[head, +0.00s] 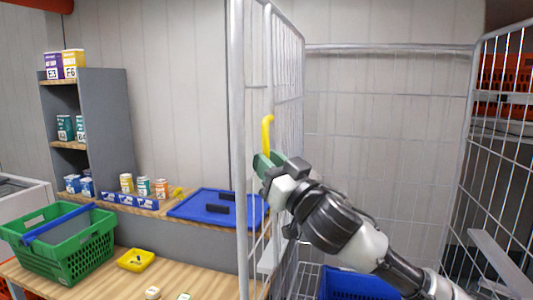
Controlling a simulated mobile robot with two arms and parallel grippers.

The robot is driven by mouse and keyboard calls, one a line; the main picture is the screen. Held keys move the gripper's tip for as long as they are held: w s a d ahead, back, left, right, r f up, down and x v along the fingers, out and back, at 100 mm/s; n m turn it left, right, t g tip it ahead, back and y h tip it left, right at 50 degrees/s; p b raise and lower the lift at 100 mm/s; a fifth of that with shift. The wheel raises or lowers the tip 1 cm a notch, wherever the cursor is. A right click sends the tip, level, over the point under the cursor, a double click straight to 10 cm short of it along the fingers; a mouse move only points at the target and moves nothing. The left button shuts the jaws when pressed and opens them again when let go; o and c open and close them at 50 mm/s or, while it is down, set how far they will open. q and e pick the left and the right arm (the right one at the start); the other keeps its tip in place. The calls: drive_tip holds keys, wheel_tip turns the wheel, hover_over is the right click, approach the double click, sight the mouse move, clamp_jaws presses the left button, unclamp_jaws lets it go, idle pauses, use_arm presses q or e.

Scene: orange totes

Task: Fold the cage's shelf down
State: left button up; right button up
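The cage (240,120) is a grey wire roll cage with upright left and right side walls. A fine wire mesh (385,150) stands upright across its back; I cannot tell whether this is the shelf. A yellow hooked handle (267,132) shows at the cage's left side wall. My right gripper (264,165), with green at its fingertips, is just below the handle, at that wall. The arm comes in from the lower right across the cage's inside. I cannot tell whether the fingers close on the handle. My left gripper is not in view.
A blue tote (355,284) sits low in the cage. Grey bars (497,262) show at the right wall, with an orange crate (503,72) beyond. To the left are a wooden table (80,283), a green basket (62,245), a blue tray (190,207) and a shelf unit (105,125).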

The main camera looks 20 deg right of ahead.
drive_tip(key=shift+w+a+r, duration=0.15)
drive_tip(key=shift+w, duration=0.2)
drive_tip(key=shift+c, duration=0.5)
clamp_jaws()
